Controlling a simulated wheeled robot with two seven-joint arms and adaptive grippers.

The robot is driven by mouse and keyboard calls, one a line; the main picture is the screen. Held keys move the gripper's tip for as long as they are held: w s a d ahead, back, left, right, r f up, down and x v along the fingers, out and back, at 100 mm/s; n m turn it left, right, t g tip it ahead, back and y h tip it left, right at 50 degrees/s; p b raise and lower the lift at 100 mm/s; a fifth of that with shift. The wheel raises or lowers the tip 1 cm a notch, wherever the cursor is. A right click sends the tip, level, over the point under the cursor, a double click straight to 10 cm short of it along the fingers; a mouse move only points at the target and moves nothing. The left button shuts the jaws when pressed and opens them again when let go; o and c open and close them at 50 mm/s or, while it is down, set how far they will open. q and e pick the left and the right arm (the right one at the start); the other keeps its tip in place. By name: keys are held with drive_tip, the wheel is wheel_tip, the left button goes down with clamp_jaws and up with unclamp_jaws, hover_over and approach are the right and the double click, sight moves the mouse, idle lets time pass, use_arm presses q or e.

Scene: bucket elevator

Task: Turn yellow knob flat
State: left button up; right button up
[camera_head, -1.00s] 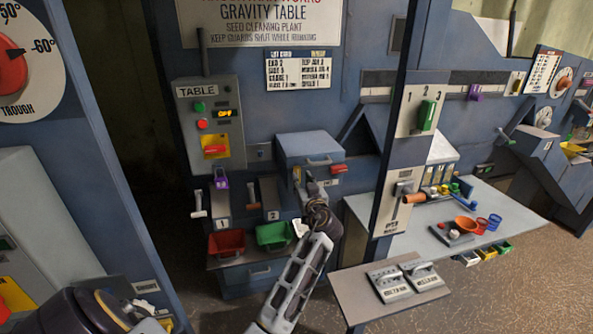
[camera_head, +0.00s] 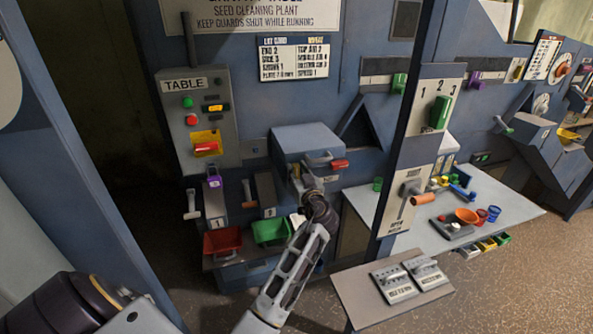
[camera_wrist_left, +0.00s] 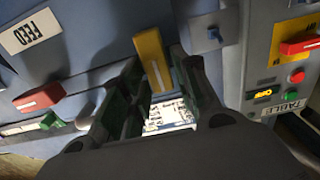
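The yellow knob (camera_wrist_left: 153,60) is a flat bar on the blue machine front, long way roughly up and down and slightly tilted in the left wrist view, which sees the scene upside down. My left gripper (camera_wrist_left: 162,85) is open, with a dark finger on each side of the knob. Whether either finger touches it I cannot tell. In the head view my left gripper (camera_head: 304,178) is at the front of the grey-blue feed box, and the knob (camera_head: 295,170) is mostly hidden there. My right gripper is not in view.
The TABLE panel (camera_head: 194,125) is to the left, with buttons and a red switch. A red handle (camera_head: 340,164) is right of my gripper. Red (camera_head: 222,241) and green (camera_head: 271,231) bins sit below. A post with an orange-handled lever (camera_head: 423,199) stands right.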

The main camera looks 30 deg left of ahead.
use_arm(q)
drive_tip(key=shift+d, duration=0.1)
drive_tip(key=shift+c, duration=0.4)
clamp_jaws()
drive_tip(key=shift+m, duration=0.5)
drive_tip(key=m, duration=0.1)
drive_tip(key=m+b, duration=0.1)
drive_tip(key=m, duration=0.1)
drive_tip(key=shift+w+d, duration=0.15)
drive_tip(key=shift+w, duration=0.05)
drive_tip(key=m+p, duration=0.1)
drive_tip(key=m, duration=0.3)
drive_tip(key=f+m+p, duration=0.1)
drive_tip(key=m+p, duration=0.1)
drive_tip(key=m, duration=0.3)
drive_tip(key=m+p, duration=0.1)
drive_tip(key=m, duration=0.4)
drive_tip(key=shift+w+d+f, duration=0.2)
drive_tip(key=shift+w+d, duration=0.15)
drive_tip(key=shift+w, duration=0.05)
